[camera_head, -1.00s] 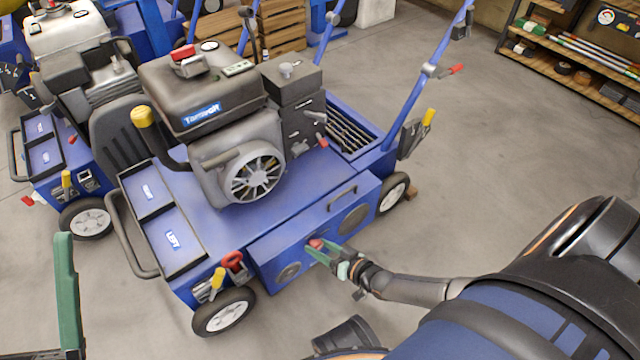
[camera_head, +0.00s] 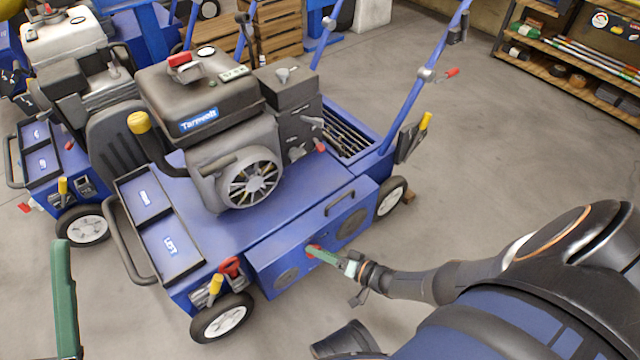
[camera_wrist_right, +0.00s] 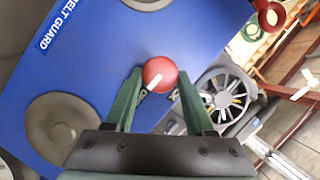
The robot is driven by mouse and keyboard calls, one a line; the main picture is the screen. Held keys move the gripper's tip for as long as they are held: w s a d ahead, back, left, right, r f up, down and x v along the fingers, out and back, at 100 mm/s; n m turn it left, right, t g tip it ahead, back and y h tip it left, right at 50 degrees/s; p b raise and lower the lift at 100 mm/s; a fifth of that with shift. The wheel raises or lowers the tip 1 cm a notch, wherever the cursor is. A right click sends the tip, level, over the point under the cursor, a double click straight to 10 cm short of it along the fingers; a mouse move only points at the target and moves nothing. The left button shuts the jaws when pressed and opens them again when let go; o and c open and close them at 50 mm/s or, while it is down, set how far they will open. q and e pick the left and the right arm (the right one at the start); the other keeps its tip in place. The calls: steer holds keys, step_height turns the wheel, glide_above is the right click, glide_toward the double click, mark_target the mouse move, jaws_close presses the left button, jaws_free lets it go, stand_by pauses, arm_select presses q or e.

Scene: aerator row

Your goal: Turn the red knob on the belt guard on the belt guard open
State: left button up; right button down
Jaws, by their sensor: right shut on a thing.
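The belt guard (camera_head: 312,236) is a blue panel on the near side of the blue machine, and its label shows in the right wrist view (camera_wrist_right: 110,70). The round red knob (camera_wrist_right: 160,74) with a white mark sits on it, between the fingers of my right gripper (camera_wrist_right: 158,82). The white mark points toward the lower left there. In the head view the knob (camera_head: 313,249) is partly hidden by my right gripper (camera_head: 320,254), which is shut on it. One green finger of my left gripper (camera_head: 64,290) shows at the lower left, away from the machine.
A red handle (camera_head: 231,266) and a yellow grip (camera_head: 215,284) stick out left of the guard. A grey bar handle (camera_head: 340,202) and round grey discs are on the guard. A second machine (camera_head: 75,150) stands at the left. Floor is clear at the right, before a shelf (camera_head: 585,75).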

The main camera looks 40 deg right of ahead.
stand_by(0.5)
steer(key=shift+c, duration=1.4)
jaws_free()
steer(key=p+v, duration=0.3)
steer(key=v, duration=0.9)
steer(key=shift+s+p, duration=0.2)
steer(key=shift+p, duration=0.1)
steer(key=shift+d, duration=0.15)
